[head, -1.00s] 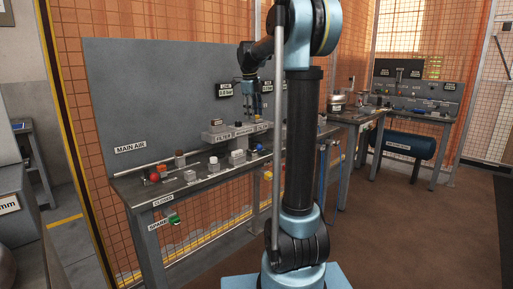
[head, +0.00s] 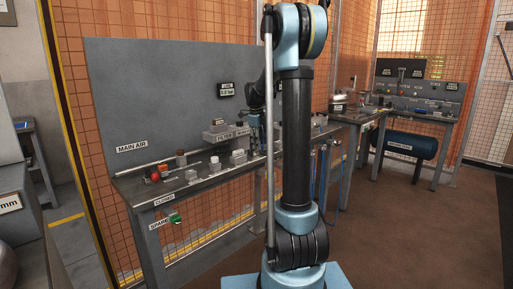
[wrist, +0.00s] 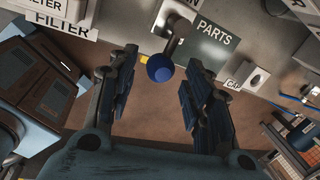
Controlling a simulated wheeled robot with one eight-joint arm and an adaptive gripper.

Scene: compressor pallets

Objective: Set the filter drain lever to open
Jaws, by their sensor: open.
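In the wrist view a grey lever with a blue ball knob (wrist: 159,68) hangs beyond my open fingers, roughly centred between them. It sits near a FILTER label (wrist: 62,29), so it appears to be the filter drain lever. My gripper (wrist: 155,92) is open and empty; I see no contact with the knob. In the head view my gripper (head: 258,146) is low at the bench, right of the FILTER block (head: 220,135), and the blue knob is hidden there.
A PARTS sign (wrist: 212,40) and a capped fitting (wrist: 256,77) are close by on the right. In the head view a red knob (head: 155,177) and several small blocks line the bench (head: 160,192). Floor in front is clear.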

